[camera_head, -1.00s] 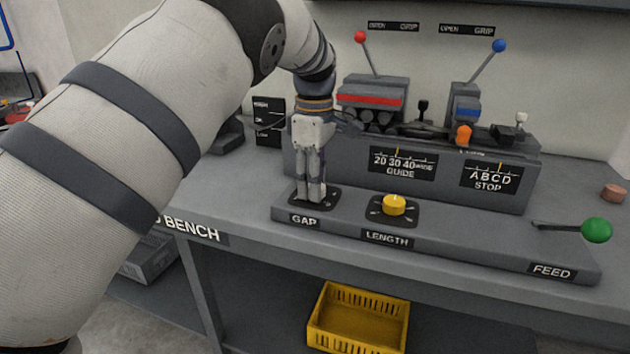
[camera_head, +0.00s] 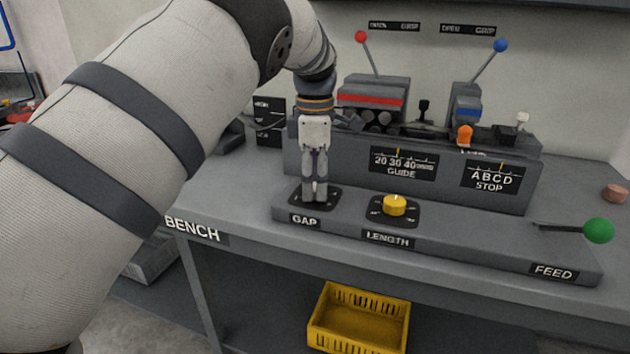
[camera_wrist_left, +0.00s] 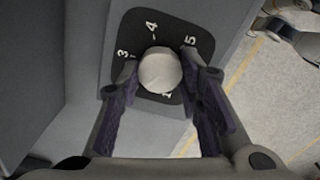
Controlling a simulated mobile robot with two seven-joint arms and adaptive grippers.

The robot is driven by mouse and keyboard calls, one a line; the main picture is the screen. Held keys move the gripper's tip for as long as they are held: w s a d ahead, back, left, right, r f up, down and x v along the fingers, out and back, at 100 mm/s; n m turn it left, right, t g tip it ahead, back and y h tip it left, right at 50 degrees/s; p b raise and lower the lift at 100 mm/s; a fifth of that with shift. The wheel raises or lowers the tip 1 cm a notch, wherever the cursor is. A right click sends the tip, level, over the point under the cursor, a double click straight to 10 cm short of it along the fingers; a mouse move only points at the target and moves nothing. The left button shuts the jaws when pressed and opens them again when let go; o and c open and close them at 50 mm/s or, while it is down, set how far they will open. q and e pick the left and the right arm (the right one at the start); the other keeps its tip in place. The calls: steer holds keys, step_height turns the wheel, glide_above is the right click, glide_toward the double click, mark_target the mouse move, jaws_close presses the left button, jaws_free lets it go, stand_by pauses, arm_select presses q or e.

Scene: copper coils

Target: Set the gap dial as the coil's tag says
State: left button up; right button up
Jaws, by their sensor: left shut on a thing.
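The gap dial's dark plate (camera_head: 334,196) is at the left end of the grey front panel, above the GAP label (camera_head: 305,220). My left gripper (camera_head: 316,190) points down over it and is shut on the dial's knob. In the left wrist view, the round pale knob (camera_wrist_left: 160,70) sits between the fingers of my left gripper (camera_wrist_left: 161,62). The numbers 3, 4 and 5 show around it; another mark below is partly hidden. I cannot make out a pointer on the knob. No readable coil tag shows. My right gripper is not in view.
The yellow length dial (camera_head: 394,205) stands just right of my gripper. A green-knobbed feed lever (camera_head: 598,230) is at the right. The machine with red (camera_head: 362,37) and blue (camera_head: 500,45) levers stands behind. A small copper-coloured piece (camera_head: 614,193) lies far right. A yellow crate (camera_head: 358,320) is below.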

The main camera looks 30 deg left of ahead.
mark_target(315, 186)
arm_select(q)
steer(key=o, duration=1.2)
steer(key=shift+c, duration=0.2)
step_height(315, 186, up, 12)
steer(key=shift+f, duration=0.1)
